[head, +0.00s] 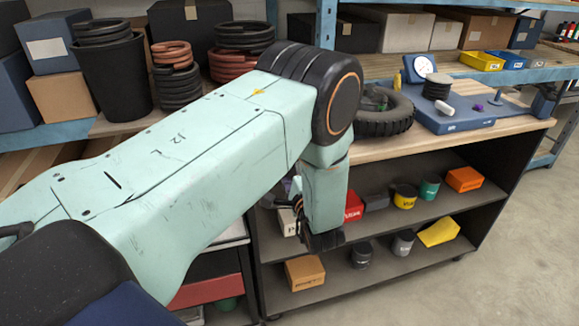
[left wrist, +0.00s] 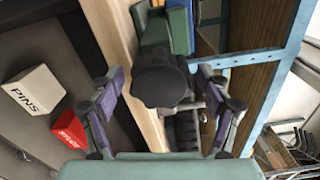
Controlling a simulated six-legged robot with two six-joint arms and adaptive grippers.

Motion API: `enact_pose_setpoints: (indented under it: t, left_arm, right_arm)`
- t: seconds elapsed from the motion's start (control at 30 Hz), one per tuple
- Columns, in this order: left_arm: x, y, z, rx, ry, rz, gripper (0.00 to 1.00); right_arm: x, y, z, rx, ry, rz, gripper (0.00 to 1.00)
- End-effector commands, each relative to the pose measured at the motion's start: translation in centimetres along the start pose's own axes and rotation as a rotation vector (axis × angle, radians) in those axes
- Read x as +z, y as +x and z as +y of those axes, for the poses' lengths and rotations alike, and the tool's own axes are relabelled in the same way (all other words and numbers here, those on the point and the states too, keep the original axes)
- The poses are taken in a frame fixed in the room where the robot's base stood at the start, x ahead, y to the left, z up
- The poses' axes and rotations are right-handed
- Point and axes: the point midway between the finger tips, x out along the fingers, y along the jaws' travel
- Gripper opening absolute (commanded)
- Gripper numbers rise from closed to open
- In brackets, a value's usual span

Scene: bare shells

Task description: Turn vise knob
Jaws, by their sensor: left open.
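A dark grey round knob (left wrist: 160,84) shows in the middle of the left wrist view, with a green block-like body (left wrist: 165,28) behind it, which looks like part of the vise. My left gripper (left wrist: 158,78) is open, its purple-and-grey fingers standing on either side of the knob with gaps between. I cannot tell how deep the fingers reach around it. In the head view my left arm hides the knob, the vise and most of the gripper. My right gripper is in neither view.
A wooden-topped bench (head: 450,142) holds a tire (head: 385,118) and a blue scale (head: 440,115). Its shelves carry small boxes and cans, including a white PINS box (left wrist: 33,88) and a red box (left wrist: 70,130). A blue rack post (left wrist: 262,100) stands close right of the gripper.

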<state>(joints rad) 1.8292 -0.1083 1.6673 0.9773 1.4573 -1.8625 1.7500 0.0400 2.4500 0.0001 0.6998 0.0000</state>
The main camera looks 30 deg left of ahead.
Motion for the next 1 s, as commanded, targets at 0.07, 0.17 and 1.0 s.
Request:
enact_pose_setpoints:
  t: [0.07, 0.17, 1.0]
  left_arm:
    - [-0.1, -1.0, 0.0, -0.001, 0.002, 0.003, 0.77]
    - [-0.1, -2.8, 0.0, -0.001, 0.004, 0.006, 0.77]
    - [0.0, -6.7, 0.0, 0.0, -0.002, -0.001, 0.77]
  right_arm:
    - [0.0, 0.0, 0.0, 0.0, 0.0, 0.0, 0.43]
    - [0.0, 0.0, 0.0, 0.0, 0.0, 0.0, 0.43]
    - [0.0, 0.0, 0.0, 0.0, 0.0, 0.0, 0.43]
